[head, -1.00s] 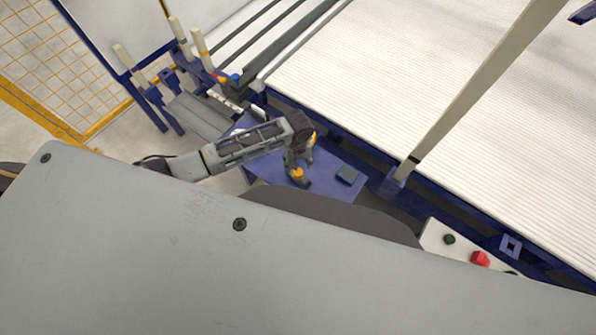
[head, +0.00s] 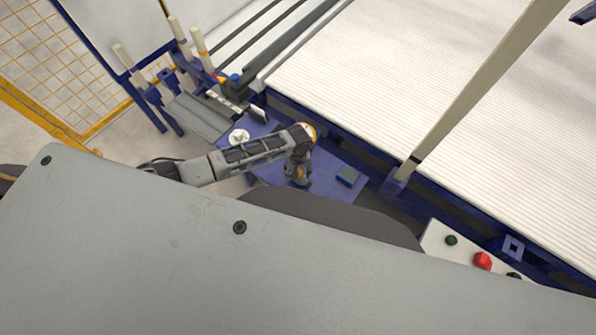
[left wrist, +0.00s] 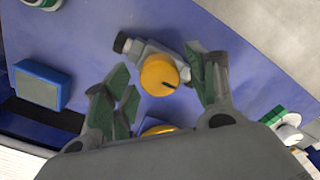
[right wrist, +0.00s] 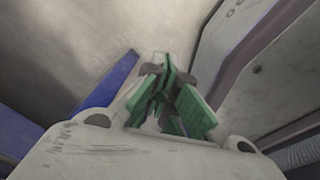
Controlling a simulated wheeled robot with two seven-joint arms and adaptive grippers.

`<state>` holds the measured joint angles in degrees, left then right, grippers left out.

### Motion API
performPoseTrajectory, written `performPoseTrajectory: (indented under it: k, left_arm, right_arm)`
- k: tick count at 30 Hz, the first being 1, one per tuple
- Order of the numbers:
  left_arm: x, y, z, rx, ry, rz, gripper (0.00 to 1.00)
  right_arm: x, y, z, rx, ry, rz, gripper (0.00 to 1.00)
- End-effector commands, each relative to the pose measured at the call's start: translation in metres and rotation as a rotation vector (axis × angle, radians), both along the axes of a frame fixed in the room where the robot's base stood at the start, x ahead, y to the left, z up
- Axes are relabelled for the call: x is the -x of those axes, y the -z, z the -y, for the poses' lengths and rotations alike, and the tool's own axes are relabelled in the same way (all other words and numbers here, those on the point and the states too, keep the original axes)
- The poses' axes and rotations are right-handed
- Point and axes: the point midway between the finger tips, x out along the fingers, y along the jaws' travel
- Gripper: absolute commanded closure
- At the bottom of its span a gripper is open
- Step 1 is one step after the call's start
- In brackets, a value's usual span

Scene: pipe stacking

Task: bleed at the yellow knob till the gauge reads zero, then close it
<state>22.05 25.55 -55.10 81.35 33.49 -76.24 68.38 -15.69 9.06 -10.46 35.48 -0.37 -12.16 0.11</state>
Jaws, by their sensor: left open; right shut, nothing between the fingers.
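The yellow knob (left wrist: 158,75) sits on a grey fitting on the blue table (left wrist: 218,40) and shows between the fingers in the left wrist view. My left gripper (left wrist: 160,88) is open, with a green-padded finger on either side of the knob; contact is unclear. A second yellow-orange part (left wrist: 158,130) is partly hidden by the gripper body. In the head view my left gripper (head: 298,178) is low over the table and covers most of the knob. I cannot make out a gauge reading. My right gripper (right wrist: 168,85) is shut and empty in the right wrist view.
A white round object (head: 239,136) lies on the table's left part. A panel with a red button (head: 482,261) is at the lower right. A post (head: 470,90) rises by the white conveyor.

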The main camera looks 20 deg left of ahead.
Motion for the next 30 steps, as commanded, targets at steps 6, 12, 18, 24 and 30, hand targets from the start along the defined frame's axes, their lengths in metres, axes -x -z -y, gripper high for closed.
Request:
performPoseTrajectory:
  k: [6,12,18,24,30]
  left_arm:
    - [0.0,0.0,0.0,0.0,0.0,0.0,0.68]
    - [0.0,0.0,0.0,0.0,0.0,0.0,0.88]
    - [0.0,0.0,0.0,0.0,0.009,-0.001,0.88]
    - [0.001,-0.001,0.0,0.0,0.049,-0.002,0.88]
    - [0.001,-0.002,0.001,0.0,0.132,-0.003,0.88]
  right_arm:
    - [0.0,0.001,-0.007,-0.008,0.002,-0.001,1.0]
    - [0.0,0.001,-0.017,-0.018,0.005,0.0,1.0]
    - [0.001,0.0,-0.018,-0.019,0.005,-0.001,1.0]
    - [0.001,-0.006,-0.014,-0.015,0.003,-0.001,1.0]
    - [0.003,-0.015,-0.014,-0.015,0.003,-0.005,1.0]
